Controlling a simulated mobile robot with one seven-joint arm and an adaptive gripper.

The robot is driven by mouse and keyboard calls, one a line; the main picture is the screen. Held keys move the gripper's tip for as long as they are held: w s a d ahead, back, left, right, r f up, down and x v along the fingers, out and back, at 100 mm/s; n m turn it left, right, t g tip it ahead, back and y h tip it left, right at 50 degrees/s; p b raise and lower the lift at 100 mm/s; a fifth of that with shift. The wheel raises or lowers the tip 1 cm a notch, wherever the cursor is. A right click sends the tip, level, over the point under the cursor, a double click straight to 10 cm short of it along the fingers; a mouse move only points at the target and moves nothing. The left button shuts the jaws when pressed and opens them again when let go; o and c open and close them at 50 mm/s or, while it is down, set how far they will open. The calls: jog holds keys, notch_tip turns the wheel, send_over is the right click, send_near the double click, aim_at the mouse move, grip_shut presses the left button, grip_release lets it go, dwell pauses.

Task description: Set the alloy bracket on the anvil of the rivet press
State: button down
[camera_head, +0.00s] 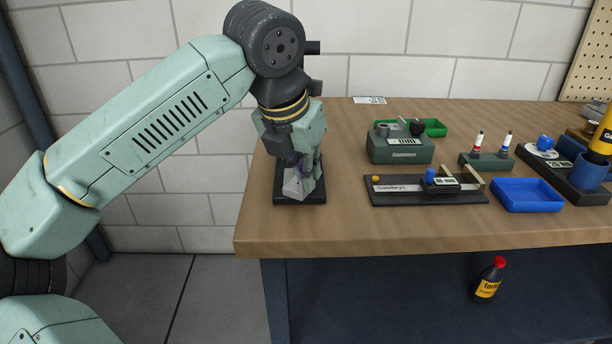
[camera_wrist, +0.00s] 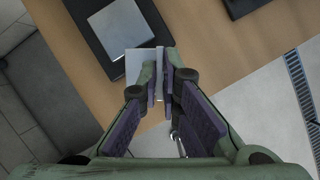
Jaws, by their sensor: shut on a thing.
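My gripper (camera_head: 306,178) is at the left end of the bench, low over a black base plate (camera_head: 285,200). In the wrist view its purple-padded fingers (camera_wrist: 162,88) are shut on the alloy bracket (camera_wrist: 138,63), a pale grey angled piece with a flat leg and an upright leg. The bracket is beside a grey block (camera_wrist: 119,27) on the black plate; I cannot tell whether they touch. In the head view the fingers hide much of the bracket. I cannot tell for sure which fixture is the rivet press.
A green-grey fixture (camera_head: 401,150), a black slide gauge (camera_head: 410,192), a blue tray (camera_head: 527,196) and a stand with two small bottles (camera_head: 486,161) are to the right. A yellow-topped device (camera_head: 603,140) stands at the far right. The bench's front edge (camera_head: 380,247) is near my gripper.

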jog(key=shift+w+f+p, duration=0.15)
jog(key=shift+w+p, duration=0.3)
jog(key=shift+w, duration=2.5)
jog(key=c, duration=1.7)
grip_release()
jog(key=shift+r, duration=0.2)
jog(key=s+a, duration=0.2)
jog(key=s, duration=0.1)
jog(key=s+a, duration=0.2)
jog(key=s, duration=0.2)
jog(key=s+a, duration=0.2)
jog(key=s, duration=0.1)
jog(key=shift+s+a+r, duration=0.2)
jog(key=shift+s+r, duration=0.15)
jog(key=shift+s, duration=0.05)
